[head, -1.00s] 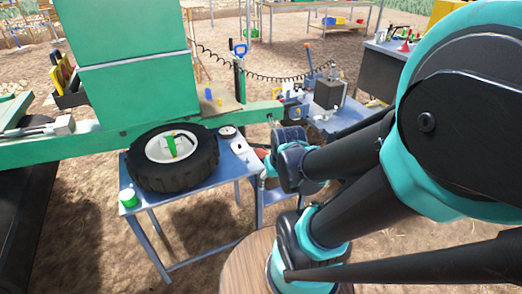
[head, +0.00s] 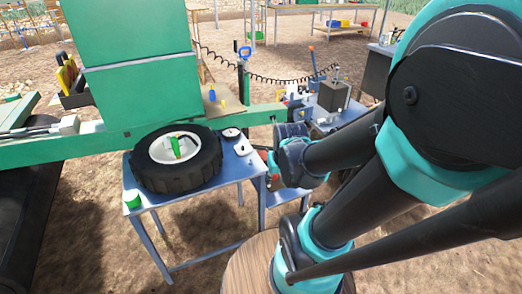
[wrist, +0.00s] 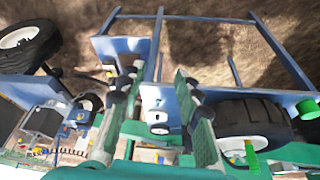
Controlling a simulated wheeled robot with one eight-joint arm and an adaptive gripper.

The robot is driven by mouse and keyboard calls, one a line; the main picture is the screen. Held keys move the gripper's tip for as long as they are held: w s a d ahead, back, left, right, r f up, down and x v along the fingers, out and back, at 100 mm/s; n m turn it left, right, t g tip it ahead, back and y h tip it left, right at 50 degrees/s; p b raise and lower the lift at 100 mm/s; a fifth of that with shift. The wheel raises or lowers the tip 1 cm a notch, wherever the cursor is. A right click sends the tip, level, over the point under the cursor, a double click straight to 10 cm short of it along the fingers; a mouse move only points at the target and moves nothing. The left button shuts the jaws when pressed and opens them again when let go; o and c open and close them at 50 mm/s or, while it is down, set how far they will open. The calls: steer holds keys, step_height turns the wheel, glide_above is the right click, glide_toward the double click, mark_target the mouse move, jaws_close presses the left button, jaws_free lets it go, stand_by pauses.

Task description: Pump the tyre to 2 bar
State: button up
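The tyre (head: 190,176) lies flat on a blue table (head: 235,172), with a white rim and a green and yellow piece standing at its middle. It also shows in the wrist view (wrist: 262,112). A small round white-faced dial (head: 231,133) sits on the table right of the tyre; it shows between my fingers in the wrist view (wrist: 158,129). A coiled black hose (head: 275,77) hangs behind the table. My gripper (wrist: 155,95) is open and empty, with green-faced fingers set apart. Its fingertips are hidden in the head view.
A green container (head: 132,199) stands on the table's front left corner. A green machine (head: 130,62) with a long beam borders the table behind. A second blue table (head: 345,120) with a grey box (head: 334,95) is at the right. A blue-handled upright tool (head: 242,53) stands behind.

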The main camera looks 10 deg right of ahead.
steer(key=shift+n+g, duration=0.3)
steer(key=shift+g, duration=0.1)
steer(key=w, duration=0.3)
steer(key=w+d+r, duration=0.1)
steer(key=w, duration=0.3)
steer(key=w+r, duration=0.1)
steer(key=w, duration=0.3)
steer(key=shift+d+r, duration=0.15)
steer(key=shift+d, duration=0.15)
jaws_close()
steer(key=w+d+f, duration=0.3)
steer(key=w+f, duration=0.1)
steer(key=w, duration=0.5)
steer(key=w+d+f+n+g, duration=0.1)
steer(key=w+d+f, duration=0.2)
steer(key=w, duration=0.7)
steer(key=w+d+f, duration=0.3)
steer(key=w+f, duration=0.3)
steer(key=w, duration=0.3)
steer(key=shift+w+d+n+g, duration=0.15)
steer(key=shift+w+n+g, duration=0.15)
steer(key=shift+n+g, duration=0.1)
